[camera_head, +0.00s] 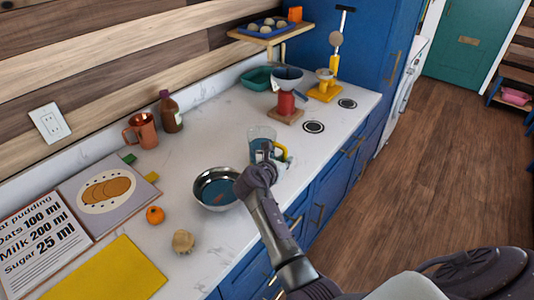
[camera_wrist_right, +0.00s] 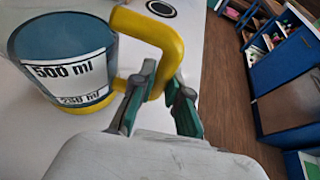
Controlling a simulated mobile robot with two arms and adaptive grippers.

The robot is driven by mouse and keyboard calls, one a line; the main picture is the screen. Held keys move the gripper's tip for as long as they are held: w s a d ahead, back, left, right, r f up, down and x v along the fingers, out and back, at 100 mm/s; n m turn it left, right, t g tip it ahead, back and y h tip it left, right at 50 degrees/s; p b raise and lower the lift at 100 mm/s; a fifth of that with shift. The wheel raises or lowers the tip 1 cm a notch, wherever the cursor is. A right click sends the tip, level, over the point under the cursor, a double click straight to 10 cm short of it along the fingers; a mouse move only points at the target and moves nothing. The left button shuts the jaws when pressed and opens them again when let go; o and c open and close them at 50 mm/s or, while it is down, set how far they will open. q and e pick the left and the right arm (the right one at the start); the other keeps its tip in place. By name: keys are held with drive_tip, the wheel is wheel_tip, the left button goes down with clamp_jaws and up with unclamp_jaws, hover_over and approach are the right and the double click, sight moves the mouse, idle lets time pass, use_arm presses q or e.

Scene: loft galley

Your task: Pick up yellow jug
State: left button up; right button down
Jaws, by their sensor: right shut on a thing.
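The jug (camera_head: 261,137) has a clear bluish body and a yellow handle, and it is upright at the middle of the counter in the head view. In the right wrist view the jug (camera_wrist_right: 62,58) fills the left side, with a white label reading 500 ml and a yellow base. My right gripper (camera_wrist_right: 160,95) is shut on the yellow handle, its green-padded fingers on either side of the handle's lower part. In the head view my right gripper (camera_head: 273,154) partly hides the jug. Whether the jug's base touches the counter is unclear. My left gripper is not in view.
A metal bowl (camera_head: 207,194) stands close to the left of my right arm. An orange fruit (camera_head: 155,215), a beige lump (camera_head: 183,241) and a yellow mat (camera_head: 110,274) lie nearer. A red stand (camera_head: 287,104) stands behind the jug. The wooden floor (camera_head: 430,170) is open on the right.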

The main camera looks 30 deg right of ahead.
sight(285, 151)
idle(0.4)
drive_tip(key=shift+w+r, duration=0.1)
drive_tip(key=shift+r, duration=0.7)
wheel_tip(285, 151, up, 3)
drive_tip(key=shift+d+f, duration=0.1)
drive_tip(key=shift+f, duration=0.1)
drive_tip(key=s+d+r+b, duration=0.1)
drive_tip(key=s+d+r, duration=0.5)
drive_tip(key=s+d, duration=0.1)
drive_tip(key=shift+s+d+r, duration=0.35)
drive_tip(key=shift+s+d, duration=0.05)
drive_tip(key=shift+s, duration=0.35)
drive_tip(key=shift+r, duration=0.1)
